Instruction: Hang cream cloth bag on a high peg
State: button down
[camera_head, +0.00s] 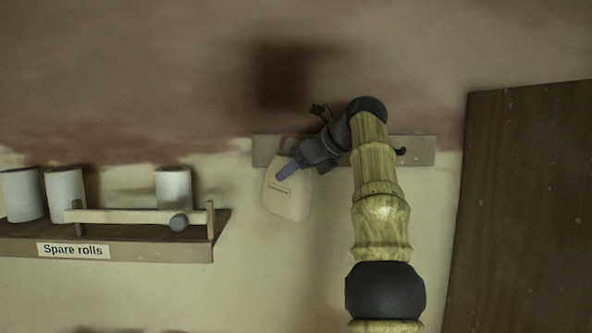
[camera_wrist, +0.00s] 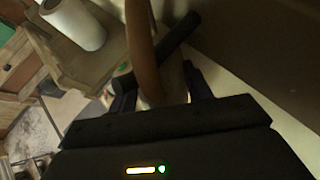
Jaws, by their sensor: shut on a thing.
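The cream cloth bag (camera_head: 287,196), with a small label, hangs upright below my gripper (camera_head: 287,171) in the head view. It lies in front of the left part of a pale peg rail (camera_head: 423,151). My gripper is shut on the bag. In the wrist view, a brown strap (camera_wrist: 142,45) rises between the fingers of my gripper (camera_wrist: 158,90). A dark peg (camera_wrist: 181,36) crosses behind the strap there; I cannot tell whether the strap is over it. Another dark peg (camera_head: 401,151) shows at the rail's right. My arm hides the rail's middle.
A wooden shelf (camera_head: 165,247) labelled "Spare rolls" stands left of the bag, with white rolls (camera_head: 174,189) and a front bar (camera_head: 125,215). A dark wooden panel (camera_head: 525,200) stands at right. The wall below the bag is clear.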

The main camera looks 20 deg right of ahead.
jog(key=shift+w+d+f+b, duration=0.2)
jog(key=shift+f+b, duration=0.2)
jog(key=shift+f, duration=0.05)
jog(key=shift+w+d+f+b, duration=0.15)
jog(key=shift+d+f+b, duration=0.05)
jog(key=shift+f+b, duration=0.25)
jog(key=shift+w+d+f+b, duration=0.2)
jog(key=shift+f+b, duration=0.15)
jog(key=shift+f, duration=0.1)
dwell(0.7)
jog(key=c, duration=0.9)
grip_release()
jog(key=shift+w, duration=0.15)
jog(key=o, duration=0.4)
jog(key=shift+w+d+f, duration=0.3)
jog(key=shift+w+d, duration=0.05)
jog(key=shift+w, duration=0.2)
jog(key=o, duration=0.3)
jog(key=shift+s+r, duration=0.1)
jog(key=shift+s, duration=0.1)
jog(key=shift+o, duration=1)
jog(key=shift+s+a+r, duration=0.2)
jog(key=shift+a, duration=0.4)
jog(key=shift+d, duration=0.3)
jog(key=shift+a, duration=0.1)
jog(key=shift+a+r, duration=0.1)
